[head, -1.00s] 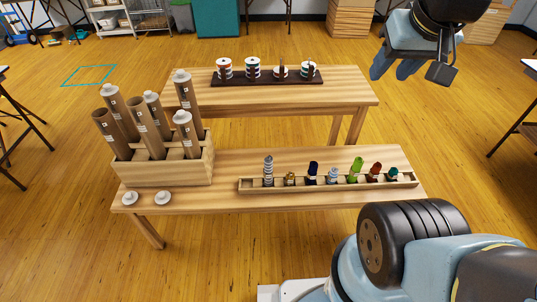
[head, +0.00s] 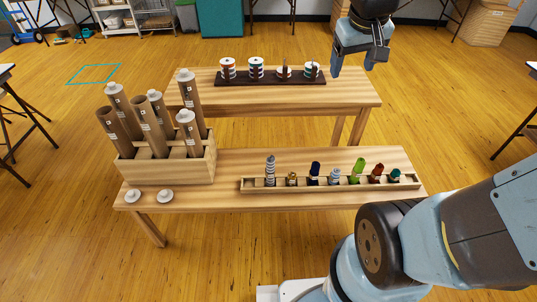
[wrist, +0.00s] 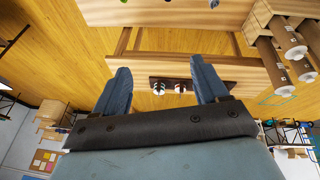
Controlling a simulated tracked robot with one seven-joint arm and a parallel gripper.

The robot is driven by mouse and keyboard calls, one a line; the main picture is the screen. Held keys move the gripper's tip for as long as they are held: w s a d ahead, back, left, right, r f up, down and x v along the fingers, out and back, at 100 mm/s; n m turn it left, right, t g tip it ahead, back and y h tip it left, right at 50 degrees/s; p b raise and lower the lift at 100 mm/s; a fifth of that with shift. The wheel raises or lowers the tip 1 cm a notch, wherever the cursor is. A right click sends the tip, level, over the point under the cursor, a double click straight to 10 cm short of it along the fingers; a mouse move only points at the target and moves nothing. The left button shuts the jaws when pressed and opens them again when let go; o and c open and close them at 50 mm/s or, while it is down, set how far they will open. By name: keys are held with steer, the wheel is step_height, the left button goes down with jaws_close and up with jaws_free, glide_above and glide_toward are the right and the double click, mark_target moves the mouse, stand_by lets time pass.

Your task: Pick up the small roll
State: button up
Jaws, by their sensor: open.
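I cannot tell for sure which thing is the small roll. Several brown cardboard rolls stand tilted in a wooden crate (head: 180,168) on the left of the front table; some have pale caps, two look open. The shortest roll (head: 189,137) is at the front right of the crate and is capped. The crate also shows at the upper right in the wrist view, with rolls (wrist: 287,40). My gripper (head: 352,66) is open and empty, above the back table's right end, well away from the crate. In the wrist view nothing is between its fingers (wrist: 160,68).
Two loose pale caps (head: 165,196) lie before the crate. A narrow wooden tray (head: 300,188) holds several small coloured items on the front table (head: 230,160). Several striped spools (head: 256,68) stand on a dark board on the back table (head: 350,92). The front table's middle is clear.

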steer(key=w+a+f+n+g, duration=0.1)
steer(key=w+a+f+n, duration=0.15)
steer(key=w+f, duration=0.45)
steer(key=n+g+y, duration=0.1)
steer(key=n+g, duration=0.2)
steer(key=n, duration=0.1)
glide_above(271, 163)
steer(key=w, duration=0.2)
step_height(271, 163, down, 29)
steer(key=shift+r, duration=0.1)
steer(key=shift+m, duration=0.25)
step_height(271, 163, down, 13)
steer(key=shift+f, duration=0.1)
steer(key=shift+c, duration=0.3)
jaws_close()
